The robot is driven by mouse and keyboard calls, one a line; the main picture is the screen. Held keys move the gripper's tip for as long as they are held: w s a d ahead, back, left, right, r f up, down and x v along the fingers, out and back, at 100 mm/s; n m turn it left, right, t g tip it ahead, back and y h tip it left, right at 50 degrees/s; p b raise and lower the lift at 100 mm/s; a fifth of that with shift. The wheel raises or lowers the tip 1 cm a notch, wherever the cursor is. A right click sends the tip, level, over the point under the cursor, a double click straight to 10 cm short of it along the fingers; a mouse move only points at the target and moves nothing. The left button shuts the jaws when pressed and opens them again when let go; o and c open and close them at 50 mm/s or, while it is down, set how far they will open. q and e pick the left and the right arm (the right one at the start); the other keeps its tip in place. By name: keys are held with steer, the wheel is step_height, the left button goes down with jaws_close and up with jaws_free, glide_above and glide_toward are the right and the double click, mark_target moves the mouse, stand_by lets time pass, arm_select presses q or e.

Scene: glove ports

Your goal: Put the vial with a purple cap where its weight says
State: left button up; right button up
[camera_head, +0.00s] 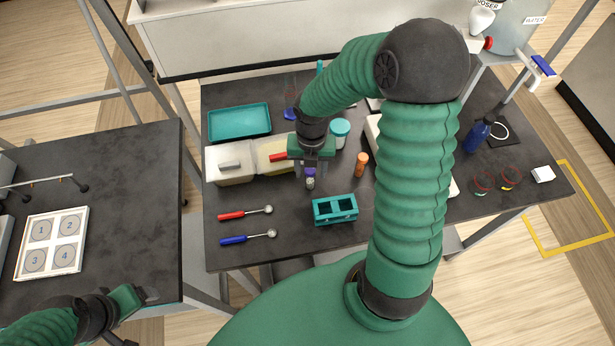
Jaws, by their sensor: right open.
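A small vial with a purple cap (310,184) stands on the dark table, left of the teal two-hole block. My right gripper (312,166) is open, pointing down right over it. The fingers are close around or just above the purple cap; I cannot tell whether they touch it. My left gripper (138,304) is low at the left, away from the vial, and its jaw opening is unclear. A white board with circles numbered 1 to 4 (84,243) lies on the left table; its circles look empty.
The teal two-hole block (335,209), an orange-capped tube (361,164) and a teal-lidded jar (340,132) are close to the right gripper. Red (243,214) and blue (247,237) spoons lie left. A gap separates the tables.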

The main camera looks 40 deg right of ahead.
steer(key=r, duration=0.5)
steer(key=shift+d+r+p, duration=0.3)
steer(key=shift+d, duration=0.1)
steer(key=shift+a+r+m, duration=0.4)
steer(key=shift+a+r, duration=0.05)
steer(key=shift+a, duration=0.35)
steer(key=s+a+m+t, duration=0.1)
steer(key=a+m, duration=0.4)
steer(key=m, duration=0.8)
steer(key=s+a+m+t, duration=0.1)
steer(key=a+m, duration=0.5)
steer(key=m, duration=0.7)
steer(key=shift+s+f+m+t, duration=0.3)
steer(key=shift+s+m, duration=0.1)
steer(key=shift+s, duration=0.5)
steer(key=shift+d, duration=0.1)
